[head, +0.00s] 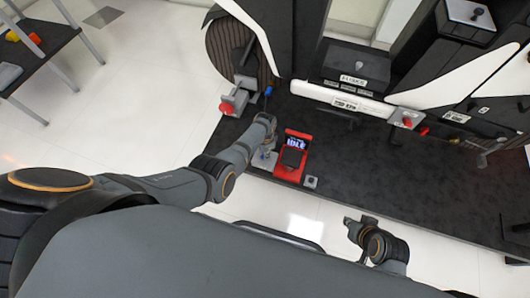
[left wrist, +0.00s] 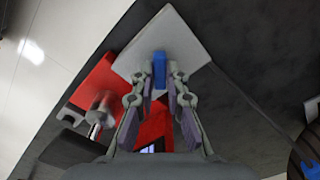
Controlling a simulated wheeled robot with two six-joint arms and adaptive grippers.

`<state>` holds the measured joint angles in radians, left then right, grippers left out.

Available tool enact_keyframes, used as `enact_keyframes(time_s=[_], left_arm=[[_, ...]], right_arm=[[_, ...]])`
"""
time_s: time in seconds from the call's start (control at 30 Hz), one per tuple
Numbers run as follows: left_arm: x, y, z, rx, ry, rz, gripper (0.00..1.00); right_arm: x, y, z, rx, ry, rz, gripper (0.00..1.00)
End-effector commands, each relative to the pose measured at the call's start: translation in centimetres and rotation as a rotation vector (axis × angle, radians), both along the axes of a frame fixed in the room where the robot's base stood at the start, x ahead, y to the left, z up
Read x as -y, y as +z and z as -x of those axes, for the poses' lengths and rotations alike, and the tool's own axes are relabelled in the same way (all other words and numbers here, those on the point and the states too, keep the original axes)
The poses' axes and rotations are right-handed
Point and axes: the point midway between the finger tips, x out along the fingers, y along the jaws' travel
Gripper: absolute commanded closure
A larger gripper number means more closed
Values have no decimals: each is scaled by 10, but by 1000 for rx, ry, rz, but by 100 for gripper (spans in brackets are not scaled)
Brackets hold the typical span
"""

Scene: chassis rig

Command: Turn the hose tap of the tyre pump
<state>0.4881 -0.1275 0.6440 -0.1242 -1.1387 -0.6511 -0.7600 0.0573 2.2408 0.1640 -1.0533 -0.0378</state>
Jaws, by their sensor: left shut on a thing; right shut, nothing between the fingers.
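The red tyre pump (head: 292,157) stands near the front edge of the dark platform, with a lit display reading what looks like "IDLE". Its red body also shows in the left wrist view (left wrist: 98,82), behind the fingers. Beside it is a light grey block (left wrist: 160,38) with a blue hose tap handle (left wrist: 159,68). My left gripper (left wrist: 160,75) is shut on the blue handle from above, with a finger on each side. In the head view my left gripper (head: 266,152) hides most of the tap. My right gripper (head: 357,225) is shut and empty, off the platform's front edge.
A grey stand with a red knob (head: 226,108) and a wheel (head: 232,52) are at the platform's back left. A small grey block (head: 310,182) sits right of the pump. A side table (head: 40,50) is far left.

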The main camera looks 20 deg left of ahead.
Motion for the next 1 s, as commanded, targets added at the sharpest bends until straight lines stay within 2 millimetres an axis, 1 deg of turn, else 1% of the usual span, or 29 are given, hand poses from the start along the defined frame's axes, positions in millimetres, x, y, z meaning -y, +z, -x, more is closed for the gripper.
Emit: enact_keyframes(time_s=[0.2, 0.57, 0.6, 0.73, 0.77, 1.0], left_arm=[[0, 0, 1, -2, 30, 1, 100], [0, -1, 1, -1, 32, 0, 100], [0, -1, 1, -1, 32, 0, 84], [0, 0, 0, -1, 32, 1, 67], [0, 0, 0, -1, 32, 1, 64], [0, 0, 0, 0, 31, 0, 64]], right_arm=[[0, 1, 0, -4, 0, 2, 100], [0, 1, 0, -5, 1, 3, 100], [0, 1, -1, -5, 1, 3, 100], [0, 1, -1, -3, 1, 1, 100], [0, 2, -1, -3, 2, 2, 100], [0, 2, -1, -2, 1, 1, 100]])
